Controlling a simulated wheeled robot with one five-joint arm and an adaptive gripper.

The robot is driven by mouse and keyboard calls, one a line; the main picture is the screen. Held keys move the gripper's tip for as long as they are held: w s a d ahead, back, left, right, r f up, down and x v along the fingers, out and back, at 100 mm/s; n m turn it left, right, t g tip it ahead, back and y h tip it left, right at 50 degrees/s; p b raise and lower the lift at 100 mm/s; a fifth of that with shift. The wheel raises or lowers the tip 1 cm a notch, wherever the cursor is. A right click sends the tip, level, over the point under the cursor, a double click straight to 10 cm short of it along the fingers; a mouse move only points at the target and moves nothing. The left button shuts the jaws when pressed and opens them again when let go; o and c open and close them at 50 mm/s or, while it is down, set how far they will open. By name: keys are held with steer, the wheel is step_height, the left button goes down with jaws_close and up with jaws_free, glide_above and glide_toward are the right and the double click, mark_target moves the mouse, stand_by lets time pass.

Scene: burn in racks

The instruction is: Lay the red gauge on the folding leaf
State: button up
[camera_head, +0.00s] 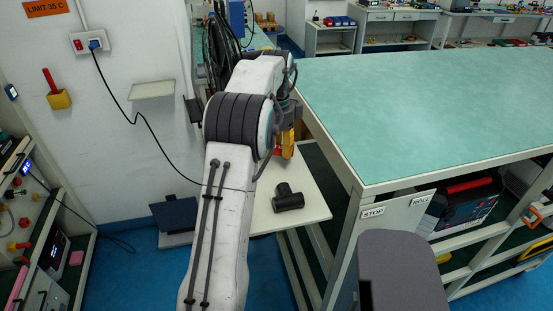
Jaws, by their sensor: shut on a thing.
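My gripper (291,121) is seen from behind, past my white arm, and its fingertips are mostly hidden. It is shut on the red gauge (287,151), which shows as a small red and yellow piece hanging below it. The gauge is over the back part of a cream panel, which looks like the folding leaf (312,208). I cannot tell whether the gauge touches the leaf. My arm hides the leaf's left part.
A black pipe-like fitting (288,197) lies on the leaf, nearer to me than the gauge. A large green-topped bench (430,110) stands close on the right. A small shelf (152,90) and a black cable (120,100) are on the left wall.

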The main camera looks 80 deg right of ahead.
mark_target(277, 155)
steer(key=shift+f, duration=1.65)
steer(key=shift+f, duration=0.15)
steer(key=o, duration=1.1)
steer(key=shift+o, duration=0.2)
